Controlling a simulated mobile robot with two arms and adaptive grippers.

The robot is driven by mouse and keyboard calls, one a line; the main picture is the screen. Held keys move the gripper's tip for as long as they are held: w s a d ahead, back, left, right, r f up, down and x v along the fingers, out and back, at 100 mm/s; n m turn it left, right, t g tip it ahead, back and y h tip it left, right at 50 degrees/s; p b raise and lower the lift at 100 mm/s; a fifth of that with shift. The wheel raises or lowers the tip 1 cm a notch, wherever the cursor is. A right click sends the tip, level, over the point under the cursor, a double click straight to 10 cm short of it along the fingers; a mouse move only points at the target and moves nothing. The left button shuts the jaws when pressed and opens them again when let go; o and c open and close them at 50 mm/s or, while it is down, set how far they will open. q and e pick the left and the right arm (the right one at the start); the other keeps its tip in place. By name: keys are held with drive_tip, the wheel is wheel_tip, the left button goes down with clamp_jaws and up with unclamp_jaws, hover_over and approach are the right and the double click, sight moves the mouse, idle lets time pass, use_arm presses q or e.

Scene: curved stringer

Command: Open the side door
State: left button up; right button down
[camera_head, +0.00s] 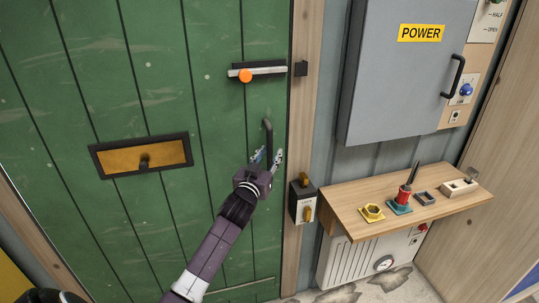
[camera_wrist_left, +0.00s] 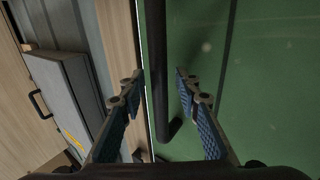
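The green plank door (camera_head: 165,180) fills the left and middle of the head view and looks closed against its wooden frame. A dark vertical bar handle (camera_head: 268,135) is on its right side. My left gripper (camera_head: 267,157) is open at the lower part of this handle. In the left wrist view the handle (camera_wrist_left: 156,70) runs between the two open fingers (camera_wrist_left: 158,74), with gaps beside it. A sliding bolt (camera_head: 258,71) with an orange knob (camera_head: 245,75) sits above the handle. My right gripper does not show clearly.
A lock box (camera_head: 303,201) is on the frame right of the door. A wooden shelf (camera_head: 400,202) with small parts juts out at right, below a grey POWER cabinet (camera_head: 400,75). A brass plate with a knob (camera_head: 143,155) is on the door's left part.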

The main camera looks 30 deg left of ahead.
use_arm(q)
clamp_jaws()
idle(0.4)
